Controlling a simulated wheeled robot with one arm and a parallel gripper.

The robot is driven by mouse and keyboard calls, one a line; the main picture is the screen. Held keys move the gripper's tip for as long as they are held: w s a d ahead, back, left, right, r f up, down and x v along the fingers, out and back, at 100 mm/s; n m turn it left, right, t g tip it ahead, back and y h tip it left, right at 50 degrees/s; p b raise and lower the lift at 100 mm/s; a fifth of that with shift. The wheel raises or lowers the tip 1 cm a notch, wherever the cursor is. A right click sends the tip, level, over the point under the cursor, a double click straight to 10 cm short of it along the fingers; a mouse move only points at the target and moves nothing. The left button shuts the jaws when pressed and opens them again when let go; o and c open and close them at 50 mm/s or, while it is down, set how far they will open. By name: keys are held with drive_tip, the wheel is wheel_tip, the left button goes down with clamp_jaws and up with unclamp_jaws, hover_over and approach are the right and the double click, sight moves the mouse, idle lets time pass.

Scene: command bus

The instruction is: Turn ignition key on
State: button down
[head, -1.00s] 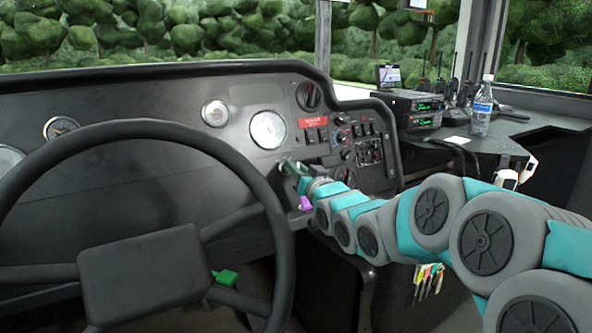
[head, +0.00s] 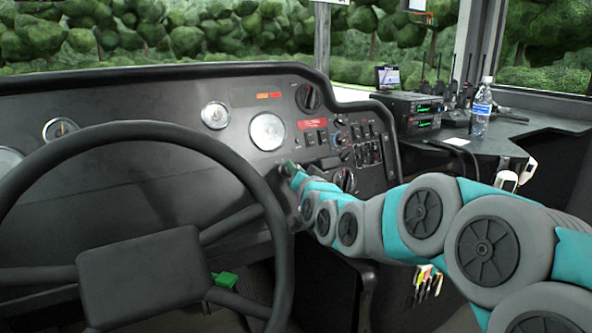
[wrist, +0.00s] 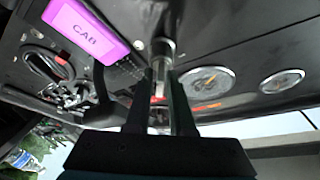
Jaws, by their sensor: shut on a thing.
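My gripper (head: 288,168) is at the dashboard, just right of the steering wheel rim (head: 262,190). In the wrist view its two dark fingers (wrist: 161,88) are shut on the ignition key, close to a metal cylinder (wrist: 163,47) at the dash panel. The key itself is mostly hidden between the fingers. A purple tag (wrist: 85,28) marked CAB hangs beside the fingers in the wrist view. Two orange lights (head: 268,96) glow on the dashboard above the round gauge.
The steering wheel stands close on the left of my gripper. Switches and knobs (head: 350,140) fill the panel to the right. A side shelf holds radios (head: 415,110) and a water bottle (head: 481,108). A green item (head: 226,280) shows below the wheel.

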drive_tip(key=shift+a+f, duration=0.1)
drive_tip(key=shift+f, duration=0.25)
drive_tip(key=c, duration=1.1)
unclamp_jaws()
drive_tip(key=shift+o, duration=0.7)
drive_tip(key=shift+r, duration=0.2)
drive_tip(key=shift+s, duration=0.1)
drive_tip(key=v, duration=0.7)
drive_tip(key=shift+s+d, duration=0.2)
drive_tip(key=shift+s, duration=0.1)
